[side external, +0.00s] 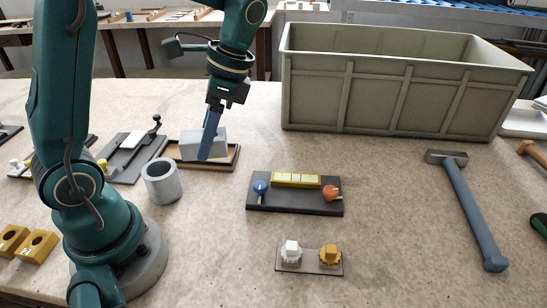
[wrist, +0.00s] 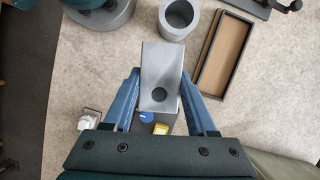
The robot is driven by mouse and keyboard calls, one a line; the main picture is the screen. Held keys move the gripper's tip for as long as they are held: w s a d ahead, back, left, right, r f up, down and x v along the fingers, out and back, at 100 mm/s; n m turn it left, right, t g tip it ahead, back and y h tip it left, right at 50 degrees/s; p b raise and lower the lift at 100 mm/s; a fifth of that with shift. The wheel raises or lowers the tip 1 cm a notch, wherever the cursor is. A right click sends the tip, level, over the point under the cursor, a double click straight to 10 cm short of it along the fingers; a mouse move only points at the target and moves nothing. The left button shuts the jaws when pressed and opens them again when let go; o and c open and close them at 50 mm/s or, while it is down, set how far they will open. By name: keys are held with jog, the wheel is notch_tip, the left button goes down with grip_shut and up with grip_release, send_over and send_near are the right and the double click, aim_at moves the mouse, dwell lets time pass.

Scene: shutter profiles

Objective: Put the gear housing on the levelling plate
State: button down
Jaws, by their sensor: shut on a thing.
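The gear housing, a grey block (side external: 190,142) with a round hole in one face, is between the fingers of my gripper (side external: 209,146). It also shows in the wrist view (wrist: 161,65), with a blue finger on each side. My gripper is shut on it and appears to hold it above the table. The levelling plate seems to be the dark plate (side external: 295,200) with a yellow strip, a blue knob and an orange knob. In the wrist view the block hides most of this plate; the blue knob (wrist: 146,117) and some yellow show past its edge.
A brown-lined tray (side external: 225,161) lies behind the block in the side view, empty in the wrist view. A grey hollow cylinder (side external: 162,183) stands near my base. A small plate with gears (side external: 309,262), a hammer (side external: 470,210) and a large green-grey crate (side external: 390,95) surround the open table.

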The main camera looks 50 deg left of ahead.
jog(key=w+d+r+n+h, duration=0.2)
jog(key=w+d+r+n, duration=0.1)
jog(key=w+r+n, duration=0.25)
jog(key=s+f+m, duration=0.1)
jog(key=s+a+f+m+y, duration=0.1)
jog(key=f, duration=0.1)
jog(key=s+a+f+m, duration=0.1)
jog(key=s+m, duration=0.1)
jog(key=shift+a+f, duration=0.2)
jog(key=shift+f, duration=0.15)
jog(key=s+a+f+m+y, duration=0.1)
jog(key=s+m, duration=0.3)
jog(key=s, duration=0.4)
jog(key=shift+a+f+t+y, duration=0.3)
jog(key=shift+f+y, duration=0.15)
jog(key=shift+y, duration=0.05)
jog(key=d+f, duration=0.2)
jog(key=d, duration=0.2)
jog(key=d+f, duration=0.2)
jog(key=d, duration=0.1)
jog(key=d+f, duration=0.3)
jog(key=d, duration=0.1)
jog(key=shift+w+d, duration=0.35)
jog(key=shift+f, duration=1.8)
